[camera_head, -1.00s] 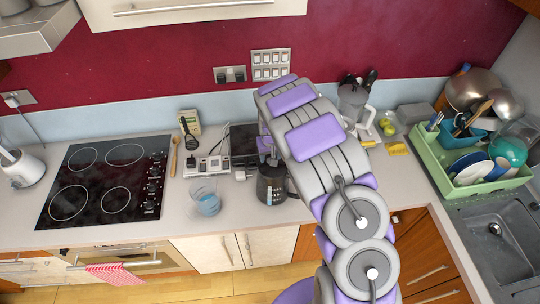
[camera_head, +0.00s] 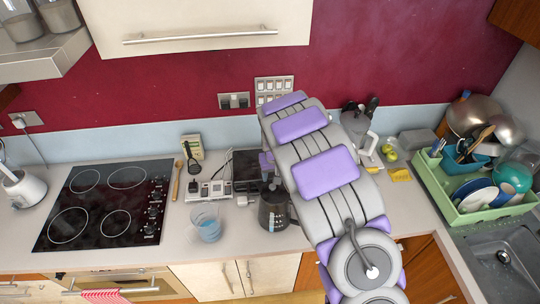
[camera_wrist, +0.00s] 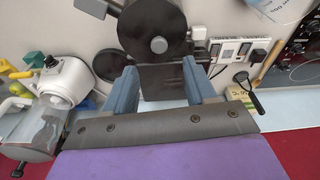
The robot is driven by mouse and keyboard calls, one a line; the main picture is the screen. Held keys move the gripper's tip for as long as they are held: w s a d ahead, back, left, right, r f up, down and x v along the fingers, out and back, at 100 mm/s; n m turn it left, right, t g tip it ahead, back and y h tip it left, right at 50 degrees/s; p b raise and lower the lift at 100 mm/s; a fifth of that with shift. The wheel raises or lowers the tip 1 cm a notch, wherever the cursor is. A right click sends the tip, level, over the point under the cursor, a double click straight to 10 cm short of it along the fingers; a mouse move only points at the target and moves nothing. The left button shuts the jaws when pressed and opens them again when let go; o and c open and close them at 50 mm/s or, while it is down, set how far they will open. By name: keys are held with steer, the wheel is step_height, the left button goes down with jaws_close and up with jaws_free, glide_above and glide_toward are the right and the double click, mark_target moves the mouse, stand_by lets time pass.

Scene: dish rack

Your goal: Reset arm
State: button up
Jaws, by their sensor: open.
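My gripper is open in the wrist view (camera_wrist: 160,84), with two blue-grey fingers apart and no object held between them. A dark flat surface shows behind the gap. In the head view my arm reaches over the counter, and a small purple part of the gripper (camera_head: 266,163) shows at its left side; the fingertips are not clear there. The dark kettle or jug (camera_head: 273,210) stands just below it on the counter. In the wrist view a dark round object (camera_wrist: 145,28) lies beyond the fingers; I cannot tell whether they touch it.
A glass with blue liquid (camera_head: 208,226) and a black hob (camera_head: 105,205) are left of the arm. A white-handled appliance (camera_head: 357,125) stands behind it. A green dish rack (camera_head: 450,208) and sink (camera_head: 502,256) are at right. An upper cabinet (camera_head: 200,25) overhangs.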

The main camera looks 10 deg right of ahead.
steer(key=s+d+m+g+b, duration=0.1)
steer(key=s+d+b, duration=0.2)
steer(key=s+b, duration=0.85)
steer(key=s+d+m+g+b, duration=0.1)
steer(key=s+d+b, duration=0.2)
steer(key=s+b, duration=0.85)
steer(key=s+f+g+b, duration=0.1)
steer(key=s+f, duration=0.1)
steer(key=s, duration=0.8)
steer(key=s+f+b, duration=0.2)
steer(key=s+f, duration=0.1)
steer(key=s, duration=0.8)
steer(key=shift+s+a+f+n+g+b, duration=0.15)
steer(key=shift+a+f+n+g+b, duration=0.15)
steer(key=shift+g, duration=0.1)
